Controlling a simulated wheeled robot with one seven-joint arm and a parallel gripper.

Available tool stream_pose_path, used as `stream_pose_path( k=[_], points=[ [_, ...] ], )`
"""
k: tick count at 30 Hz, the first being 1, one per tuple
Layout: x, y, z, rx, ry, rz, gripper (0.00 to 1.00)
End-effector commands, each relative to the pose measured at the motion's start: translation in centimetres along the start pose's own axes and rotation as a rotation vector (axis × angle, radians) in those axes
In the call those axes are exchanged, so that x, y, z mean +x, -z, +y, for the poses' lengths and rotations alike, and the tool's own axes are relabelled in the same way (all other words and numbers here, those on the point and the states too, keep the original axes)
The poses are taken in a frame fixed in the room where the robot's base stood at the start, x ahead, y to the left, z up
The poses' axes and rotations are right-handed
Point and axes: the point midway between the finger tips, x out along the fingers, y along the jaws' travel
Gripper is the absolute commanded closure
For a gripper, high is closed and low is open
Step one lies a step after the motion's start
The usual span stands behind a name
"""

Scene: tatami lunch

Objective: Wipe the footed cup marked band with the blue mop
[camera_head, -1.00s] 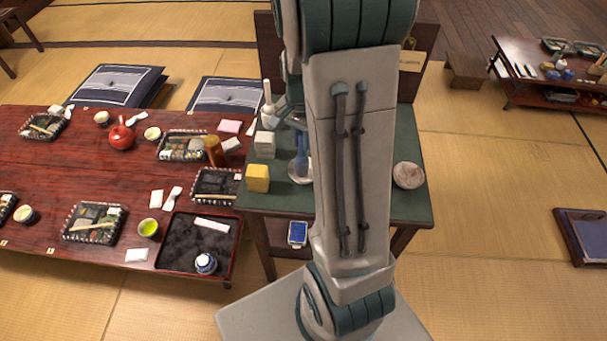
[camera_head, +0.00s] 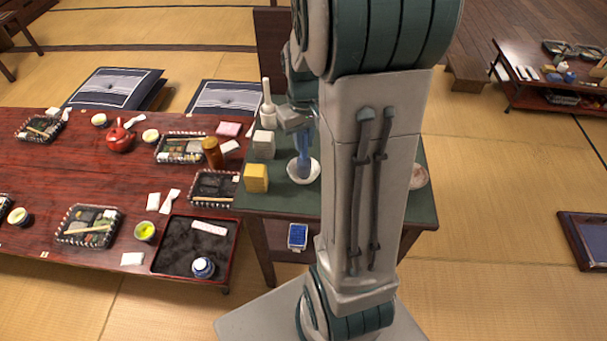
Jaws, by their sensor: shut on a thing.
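The blue mop (camera_head: 302,158) hangs head down from my gripper (camera_head: 296,124), over or in a small white bowl (camera_head: 314,172) on the green-topped stand. Whether its tip touches the bowl is unclear. My gripper is shut on the top of the mop, with its jaws small and partly hidden by my arm. A white cup with blue markings (camera_head: 203,268), probably the footed cup, stands on the dark red-rimmed tray (camera_head: 171,237) at the near right corner of the red table. Its foot and band are too small to make out. My gripper is well away from it.
On the stand (camera_head: 285,203) are a yellow block (camera_head: 256,178), a pale block (camera_head: 264,145), a white long-necked item (camera_head: 267,108) and a round item (camera_head: 419,176) partly behind my arm. The red table (camera_head: 85,170) holds several lunch trays, green tea cups and a red teapot (camera_head: 119,138).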

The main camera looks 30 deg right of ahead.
Motion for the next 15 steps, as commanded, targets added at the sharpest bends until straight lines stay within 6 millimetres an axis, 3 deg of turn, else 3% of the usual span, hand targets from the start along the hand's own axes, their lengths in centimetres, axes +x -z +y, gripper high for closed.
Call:
stream_pose_path(
  k=[8, 15],
  points=[
    [-0.2, 0.0, 0.0, 0.001, -0.001, 0.001, 1.00],
    [-2.3, 0.1, 0.0, 0.002, -0.001, 0.002, 1.00]
  ],
)
